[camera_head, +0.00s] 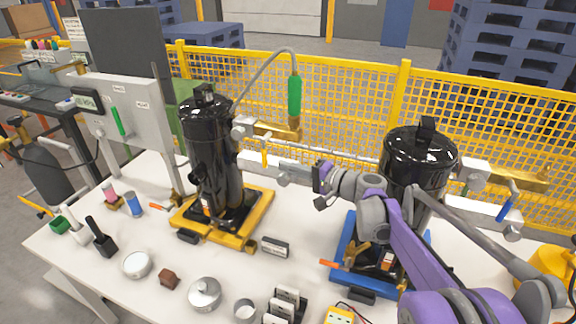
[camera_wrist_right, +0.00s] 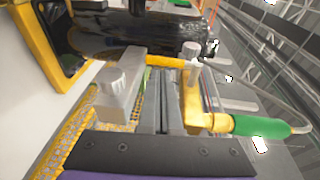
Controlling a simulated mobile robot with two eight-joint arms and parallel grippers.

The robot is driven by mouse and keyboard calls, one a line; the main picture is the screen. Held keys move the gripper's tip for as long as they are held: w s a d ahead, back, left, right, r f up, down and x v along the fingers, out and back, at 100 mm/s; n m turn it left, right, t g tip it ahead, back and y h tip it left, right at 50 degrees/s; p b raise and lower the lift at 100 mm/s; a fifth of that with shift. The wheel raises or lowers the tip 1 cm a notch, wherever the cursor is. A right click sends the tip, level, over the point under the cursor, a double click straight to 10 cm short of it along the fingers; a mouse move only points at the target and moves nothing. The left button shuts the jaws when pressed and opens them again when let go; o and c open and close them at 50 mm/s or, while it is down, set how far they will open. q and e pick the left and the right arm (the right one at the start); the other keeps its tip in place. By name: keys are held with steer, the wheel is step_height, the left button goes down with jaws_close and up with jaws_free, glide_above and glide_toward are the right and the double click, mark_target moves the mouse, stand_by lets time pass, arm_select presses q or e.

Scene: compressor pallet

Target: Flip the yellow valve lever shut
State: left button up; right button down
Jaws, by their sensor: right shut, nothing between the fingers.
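The yellow valve lever (camera_head: 264,157) hangs roughly upright by the pipe on the right side of the left black compressor (camera_head: 213,150). In the right wrist view a yellow bar (camera_wrist_right: 168,62), seemingly this lever, lies just beyond the fingertips, between a grey fitting (camera_wrist_right: 118,92) and a brass fitting (camera_wrist_right: 195,105). My right gripper (camera_head: 312,178) is to the right of the lever, pointing toward it, apart from it in the head view. Its fingers are shut and empty in the wrist view (camera_wrist_right: 163,95); whether they touch the lever is unclear. My left gripper is out of view.
A green-sleeved hose (camera_head: 295,95) rises above the brass fitting. A second black compressor (camera_head: 420,155) stands behind my right arm, with a blue lever (camera_head: 504,207). Jars and small parts cover the front of the white table (camera_head: 110,290). A yellow mesh fence (camera_head: 345,100) stands behind.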

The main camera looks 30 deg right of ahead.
steer(key=v, duration=1)
steer(key=shift+f, duration=0.4)
